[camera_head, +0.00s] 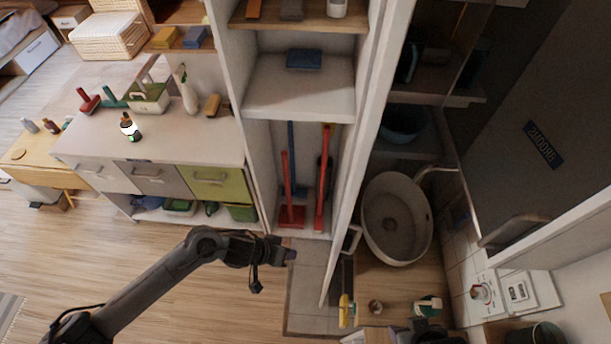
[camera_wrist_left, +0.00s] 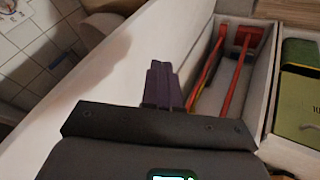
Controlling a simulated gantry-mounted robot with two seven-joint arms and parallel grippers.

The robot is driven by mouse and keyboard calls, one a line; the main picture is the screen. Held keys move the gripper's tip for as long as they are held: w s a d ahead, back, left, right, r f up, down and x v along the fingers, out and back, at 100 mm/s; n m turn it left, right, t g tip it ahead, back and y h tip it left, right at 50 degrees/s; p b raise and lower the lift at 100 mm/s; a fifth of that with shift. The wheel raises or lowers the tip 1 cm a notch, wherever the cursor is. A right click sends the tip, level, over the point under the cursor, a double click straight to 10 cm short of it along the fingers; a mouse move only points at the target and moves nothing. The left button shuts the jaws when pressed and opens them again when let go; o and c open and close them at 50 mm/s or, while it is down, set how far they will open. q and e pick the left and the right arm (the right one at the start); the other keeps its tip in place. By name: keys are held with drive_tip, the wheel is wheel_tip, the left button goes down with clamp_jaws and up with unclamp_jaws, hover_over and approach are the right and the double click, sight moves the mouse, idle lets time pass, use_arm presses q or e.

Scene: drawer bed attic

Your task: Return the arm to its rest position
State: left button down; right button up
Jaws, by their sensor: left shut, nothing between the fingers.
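My left arm comes in from the lower left in the head view. Its gripper (camera_head: 288,255) is over the floor in front of the tall open cabinet (camera_head: 299,96). The fingers are shut together and hold nothing. In the left wrist view, the closed purple-grey fingers (camera_wrist_left: 161,86) point toward a white panel, with the red-handled tools (camera_wrist_left: 232,65) beyond to the right. I cannot make out my right gripper.
Red-handled tools (camera_head: 322,180) stand in the cabinet's lower bay. Its white door (camera_head: 362,150) stands open just right of my gripper. A round basin (camera_head: 397,219) is beyond it. A drawer counter (camera_head: 160,135) is at the left. The wooden floor (camera_head: 215,305) below is clear.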

use_arm(q)
drive_tip(key=s+d+f+g+p, duration=0.2)
drive_tip(key=s+d+f, duration=0.1)
drive_tip(key=s, duration=0.6)
drive_tip(key=s+d+r+n+t+h+p, duration=0.1)
drive_tip(key=s+d+r+n+h+p, duration=0.2)
drive_tip(key=s+d+r, duration=0.35)
drive_tip(key=s+a+r+y+p, duration=0.1)
drive_tip(key=a+r+y, duration=0.2)
drive_tip(key=a, duration=0.5)
drive_tip(key=s+a+r+m+t+y+p, duration=0.1)
drive_tip(key=a+r+y, duration=0.2)
drive_tip(key=a+r, duration=0.2)
drive_tip(key=s+a+r+y+p, duration=0.1)
drive_tip(key=a+r+y, duration=0.2)
drive_tip(key=a, duration=0.8)
drive_tip(key=shift+p+v, duration=0.3)
drive_tip(key=shift+v, duration=0.7)
drive_tip(key=shift+w, duration=0.1)
